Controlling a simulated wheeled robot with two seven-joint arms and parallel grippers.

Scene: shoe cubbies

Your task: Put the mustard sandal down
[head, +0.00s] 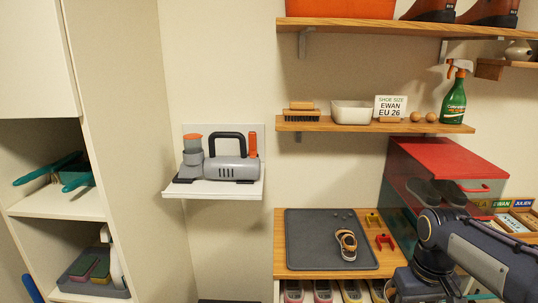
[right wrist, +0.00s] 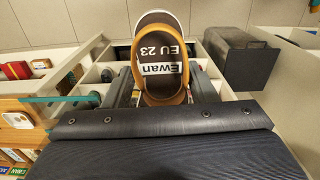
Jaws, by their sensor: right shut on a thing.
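The mustard sandal (right wrist: 180,92) is held in my right gripper (right wrist: 163,88) in the right wrist view. Its sole edge and strap are mustard, and a white label inside reads "Ewan EU 23". A dark finger stands on each side of it, and it appears clear of the surfaces beyond. In the head view only my right arm shows at the lower right; the sandal in its grip is out of that view. A small tan and white shoe (head: 346,243) lies on the dark grey mat (head: 308,250). My left gripper is in neither view.
The mat lies on a wooden top (head: 283,272) above cubbies holding shoes. Red and yellow clips (head: 385,241) lie right of the mat, beside a red-lidded clear box (head: 448,160). The mat's left part is bare. A wall shelf (head: 340,125) hangs above.

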